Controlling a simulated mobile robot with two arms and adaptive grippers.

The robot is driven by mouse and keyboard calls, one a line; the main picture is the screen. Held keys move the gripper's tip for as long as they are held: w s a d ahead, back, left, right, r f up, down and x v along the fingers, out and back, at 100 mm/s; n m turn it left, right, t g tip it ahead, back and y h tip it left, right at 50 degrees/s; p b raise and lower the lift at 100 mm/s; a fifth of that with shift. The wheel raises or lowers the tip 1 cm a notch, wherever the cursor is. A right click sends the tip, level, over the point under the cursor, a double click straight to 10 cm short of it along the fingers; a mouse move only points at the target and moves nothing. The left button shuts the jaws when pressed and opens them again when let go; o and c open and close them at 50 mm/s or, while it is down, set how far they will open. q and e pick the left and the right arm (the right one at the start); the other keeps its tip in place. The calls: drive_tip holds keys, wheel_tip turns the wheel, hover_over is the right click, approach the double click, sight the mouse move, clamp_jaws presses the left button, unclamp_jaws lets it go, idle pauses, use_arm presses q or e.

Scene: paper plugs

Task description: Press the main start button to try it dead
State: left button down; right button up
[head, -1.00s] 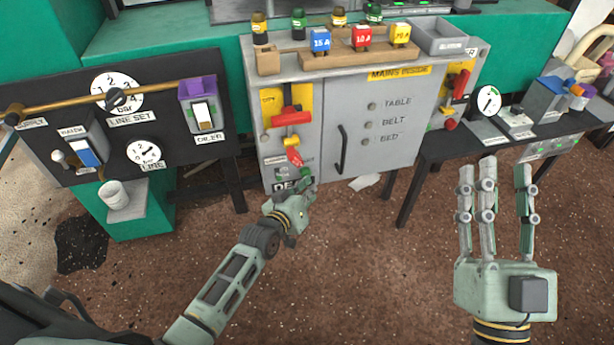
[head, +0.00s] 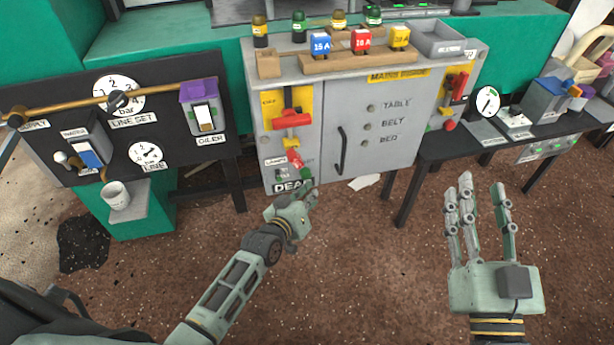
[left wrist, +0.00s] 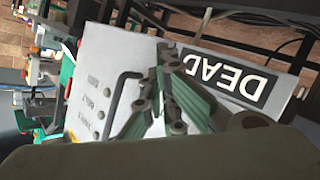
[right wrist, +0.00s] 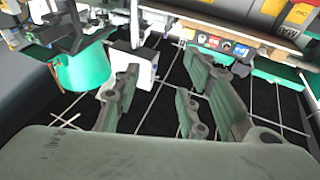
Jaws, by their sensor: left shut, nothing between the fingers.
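The grey mains cabinet (head: 376,112) stands in the middle of the head view. My right gripper (head: 480,205) is open and empty, over the floor at right.
A red lever handle (head: 292,119) sits above the tag, and a black door handle (head: 341,150) to the right. Colored fuse blocks (head: 361,41) stand on top. A black gauge board (head: 60,110) is at left, a dark side table (head: 480,140) at right.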

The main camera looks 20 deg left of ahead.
use_arm(q)
drive_tip(key=shift+d, duration=0.1)
use_arm(e)
drive_tip(key=shift+f+g, duration=0.3)
drive_tip(key=shift+f, duration=0.2)
drive_tip(key=shift+w, duration=0.1)
